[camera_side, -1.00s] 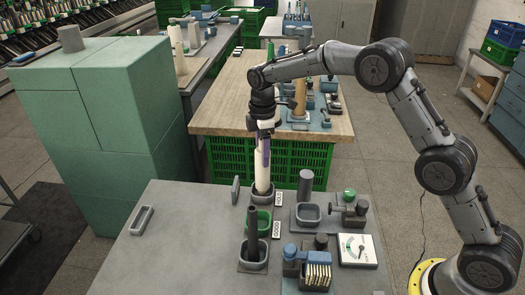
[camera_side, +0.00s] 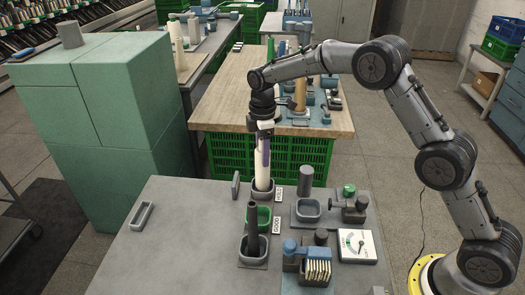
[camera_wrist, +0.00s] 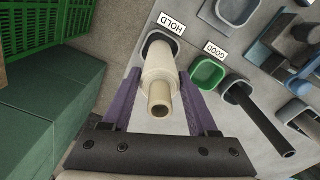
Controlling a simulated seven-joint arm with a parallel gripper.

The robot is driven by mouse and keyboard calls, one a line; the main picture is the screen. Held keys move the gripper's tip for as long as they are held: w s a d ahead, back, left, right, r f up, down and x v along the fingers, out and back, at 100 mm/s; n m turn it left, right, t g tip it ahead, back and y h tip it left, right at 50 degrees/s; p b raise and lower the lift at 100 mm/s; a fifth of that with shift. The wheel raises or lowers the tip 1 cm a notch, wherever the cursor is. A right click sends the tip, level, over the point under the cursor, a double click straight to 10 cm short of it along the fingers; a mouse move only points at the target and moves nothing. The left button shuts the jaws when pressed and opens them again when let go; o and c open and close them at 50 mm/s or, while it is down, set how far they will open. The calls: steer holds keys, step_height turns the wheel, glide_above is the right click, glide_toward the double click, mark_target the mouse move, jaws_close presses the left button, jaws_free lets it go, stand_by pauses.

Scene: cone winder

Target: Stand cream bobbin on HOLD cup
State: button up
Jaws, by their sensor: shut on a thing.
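The cream bobbin (camera_side: 262,165) is upright, with its lower end at the grey HOLD cup (camera_side: 268,186). In the wrist view the bobbin (camera_wrist: 158,75) runs down to the HOLD cup (camera_wrist: 154,40), and its foot appears inside the rim. Whether it rests on the cup floor is hidden. My gripper (camera_side: 263,140) is at the bobbin's upper part. In the wrist view the purple fingers of my gripper (camera_wrist: 160,110) are on either side of the bobbin, shut on it. The HOLD label (camera_wrist: 171,24) lies beside the cup.
The green GOOD cup (camera_side: 263,217) is in front of the HOLD cup. A dark tube (camera_side: 252,225) stands in another grey cup close by.

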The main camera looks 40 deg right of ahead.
steer(key=shift+f, duration=0.1)
steer(key=shift+f, duration=0.35)
stand_by(0.4)
steer(key=o, duration=1.3)
steer(key=shift+o, duration=0.2)
step_height(320, 180, up, 14)
steer(key=shift+f, duration=0.1)
